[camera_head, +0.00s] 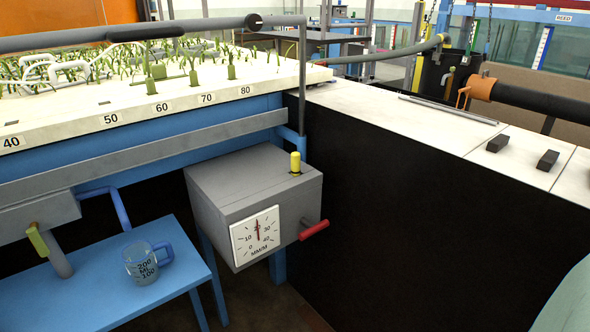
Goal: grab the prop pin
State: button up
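A short yellow pin (295,161), which looks like the prop pin, stands upright in the top of a grey box (235,187). It sits near the box's back right corner, with a dark spot around its foot. Its lower end is hidden inside the box. My gripper is not in view, and nothing is touching the pin.
The box carries a dial (257,237) and a red handle (313,230). A glass beaker (147,264) stands on a blue bench (95,300). A vertical grey post (302,75) rises behind the pin. A black wall (400,220) stands to the right. Space above the box looks clear.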

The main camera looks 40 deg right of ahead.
aim_at(296, 156)
jog(key=l+z, duration=0.1)
jog(key=z, duration=1.3)
jog(key=i+l+z, duration=0.1)
jog(key=i+l, duration=0.2)
jog(key=i+l+z, duration=0.15)
jog(key=i, duration=0.35)
jog(key=l, duration=0.1)
